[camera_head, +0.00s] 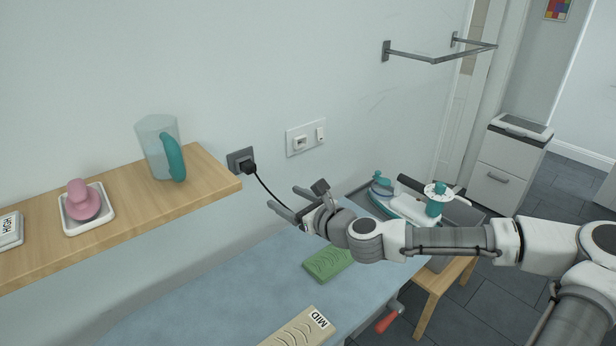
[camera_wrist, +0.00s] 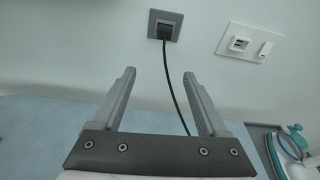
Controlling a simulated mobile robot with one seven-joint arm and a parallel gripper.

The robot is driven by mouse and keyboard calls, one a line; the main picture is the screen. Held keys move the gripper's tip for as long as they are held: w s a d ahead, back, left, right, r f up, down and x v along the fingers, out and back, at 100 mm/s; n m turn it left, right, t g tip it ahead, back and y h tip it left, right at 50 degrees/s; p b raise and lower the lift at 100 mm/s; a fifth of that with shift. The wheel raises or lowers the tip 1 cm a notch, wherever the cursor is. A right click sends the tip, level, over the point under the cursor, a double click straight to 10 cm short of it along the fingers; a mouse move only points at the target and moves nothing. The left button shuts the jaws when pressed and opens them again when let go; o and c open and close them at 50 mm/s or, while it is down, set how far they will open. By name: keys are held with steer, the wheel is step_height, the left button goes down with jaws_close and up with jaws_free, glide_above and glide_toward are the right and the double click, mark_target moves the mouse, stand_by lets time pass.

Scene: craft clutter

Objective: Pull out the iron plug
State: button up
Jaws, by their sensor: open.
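The black iron plug (camera_head: 248,167) sits in a dark grey wall socket (camera_head: 234,158), just past the right end of the shelf. In the wrist view the plug (camera_wrist: 164,32) is in the socket (camera_wrist: 155,17), beyond my fingertips and roughly midway between them. Its black cord hangs down from it and passes between my fingers. My gripper (camera_head: 289,199) is open and empty, to the lower right of the plug and apart from it. It also shows in the wrist view (camera_wrist: 159,75). The iron (camera_head: 400,201) rests at the right, partly hidden by my arm.
A wooden shelf (camera_head: 135,205) holds a jug (camera_head: 158,145) and a pink item (camera_head: 80,198) on a white dish. A white switch plate (camera_head: 305,138) is right of the socket. Below lies the blue ironing board (camera_head: 235,300) with a green block (camera_head: 327,263).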

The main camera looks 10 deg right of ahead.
step_height(320, 180, up, 3)
steer(key=p, duration=0.2)
glide_toward(252, 168)
steer(key=shift+m, duration=0.4)
steer(key=x, duration=1)
steer(key=shift+c, duration=0.3)
jaws_close()
steer(key=shift+s+d+b, duration=0.35)
steer(key=shift+s+b, duration=0.1)
steer(key=shift+s, duration=0.1)
stand_by(0.4)
steer(key=shift+f+v, duration=0.2)
steer(key=shift+v, duration=0.85)
steer(key=shift+f+v, duration=0.2)
steer(key=shift+v, duration=0.85)
steer(key=shift+d, duration=0.1)
